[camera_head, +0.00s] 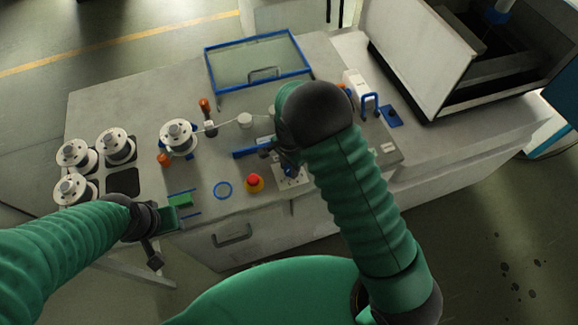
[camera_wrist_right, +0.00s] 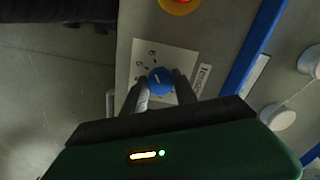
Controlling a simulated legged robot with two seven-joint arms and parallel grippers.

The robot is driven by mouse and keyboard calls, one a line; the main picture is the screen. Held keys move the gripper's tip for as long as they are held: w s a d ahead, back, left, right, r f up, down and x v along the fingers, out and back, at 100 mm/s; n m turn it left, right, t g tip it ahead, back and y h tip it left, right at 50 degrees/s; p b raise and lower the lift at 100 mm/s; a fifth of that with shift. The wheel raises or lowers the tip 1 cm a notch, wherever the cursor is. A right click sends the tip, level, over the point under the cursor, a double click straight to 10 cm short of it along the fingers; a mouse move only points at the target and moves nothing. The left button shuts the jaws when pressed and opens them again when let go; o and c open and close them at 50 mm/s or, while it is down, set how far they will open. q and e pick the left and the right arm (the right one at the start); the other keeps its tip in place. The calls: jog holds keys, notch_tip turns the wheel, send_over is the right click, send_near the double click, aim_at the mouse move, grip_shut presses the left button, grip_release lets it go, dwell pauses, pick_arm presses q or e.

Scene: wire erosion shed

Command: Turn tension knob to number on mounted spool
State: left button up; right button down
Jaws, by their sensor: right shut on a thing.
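The blue tension knob (camera_wrist_right: 160,81) sits on a white dial plate (camera_wrist_right: 146,57) with small marks, beside a "Tension" label (camera_wrist_right: 204,79). My right gripper (camera_wrist_right: 160,84) has its fingers on both sides of the knob and is shut on it. In the head view the plate (camera_head: 291,181) shows below my right gripper (camera_head: 289,172), and my arm hides much of that area. The mounted spool (camera_head: 179,138) is on the panel at the left; its number is too small to read. My left gripper (camera_head: 160,219) is at the table's front edge; its jaw state is unclear.
A red emergency button (camera_head: 254,181) is close to the dial plate. A blue-framed clear cover (camera_head: 259,70) lies at the back.

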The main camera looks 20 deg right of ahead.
aim_at(289, 167)
jog(key=shift+w+d+r, duration=0.1)
jog(key=shift+w+r, duration=0.1)
jog(key=shift+w, duration=0.15)
jog(key=c, duration=1.2)
grip_release()
jog(key=shift+o, duration=1.2)
jog(key=shift+s+f, duration=0.1)
jog(key=shift+f, duration=0.05)
notch_tip(289, 167, up, 17)
jog(key=b, duration=0.2)
jog(key=shift+f, duration=0.15)
